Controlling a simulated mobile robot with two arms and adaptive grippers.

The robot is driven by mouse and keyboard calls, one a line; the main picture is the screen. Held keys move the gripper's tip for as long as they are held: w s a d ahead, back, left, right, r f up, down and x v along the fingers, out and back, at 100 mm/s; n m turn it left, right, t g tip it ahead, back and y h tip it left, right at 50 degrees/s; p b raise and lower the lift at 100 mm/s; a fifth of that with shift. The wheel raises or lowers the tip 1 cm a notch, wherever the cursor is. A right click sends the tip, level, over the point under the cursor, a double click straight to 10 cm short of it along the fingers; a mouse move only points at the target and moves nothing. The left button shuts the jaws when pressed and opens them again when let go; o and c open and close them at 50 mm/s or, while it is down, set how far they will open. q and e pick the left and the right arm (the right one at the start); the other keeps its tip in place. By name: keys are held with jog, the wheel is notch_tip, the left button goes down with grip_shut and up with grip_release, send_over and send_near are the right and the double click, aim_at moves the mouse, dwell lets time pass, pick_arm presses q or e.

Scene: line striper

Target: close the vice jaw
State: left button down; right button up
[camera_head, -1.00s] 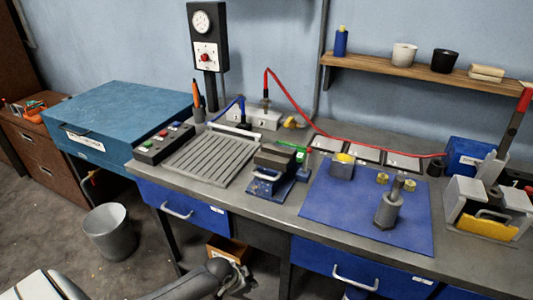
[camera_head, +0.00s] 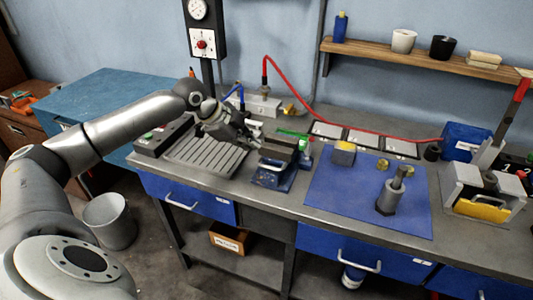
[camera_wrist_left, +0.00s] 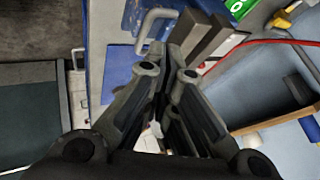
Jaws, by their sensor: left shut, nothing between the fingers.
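The vice (camera_head: 272,174) stands on the grey bench, with a blue base and dark jaw blocks. A pale bar handle shows at its front. In the left wrist view, the handle (camera_wrist_left: 148,28) and the vice's dark jaw blocks (camera_wrist_left: 208,38) lie just past my fingers. My left gripper (camera_head: 254,144) is shut and empty, close to the left side of the vice's jaws. Its fingers also show in the left wrist view (camera_wrist_left: 168,52). I cannot tell whether they touch the vice. The gripper partly hides the area left of the jaws. My right gripper is not in view.
A slotted grey plate (camera_head: 205,158) lies left of the vice under my left arm. A blue mat (camera_head: 335,205) lies to the right, with a grey cylindrical part (camera_head: 388,198) on it. A red hose (camera_head: 345,127) runs behind. The mat's front left is clear.

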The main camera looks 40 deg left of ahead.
aim_at(270, 148)
pick_arm(q)
jog(key=p+x, duration=0.1)
jog(key=x, duration=0.3)
jog(key=p+x, duration=0.2)
jog(key=x, duration=0.2)
jog(key=shift+w+a, duration=0.15)
jog(key=shift+w, duration=0.35)
jog(key=shift+w+f, duration=0.25)
jog(key=shift+f, duration=0.1)
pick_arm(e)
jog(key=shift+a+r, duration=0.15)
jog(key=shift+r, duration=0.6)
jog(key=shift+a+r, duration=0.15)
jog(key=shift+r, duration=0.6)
pick_arm(q)
jog(key=shift+w+r, duration=0.15)
jog(key=shift+w, duration=0.35)
jog(key=shift+w+a, duration=0.3)
jog(key=shift+w, duration=0.6)
jog(key=shift+s, duration=0.1)
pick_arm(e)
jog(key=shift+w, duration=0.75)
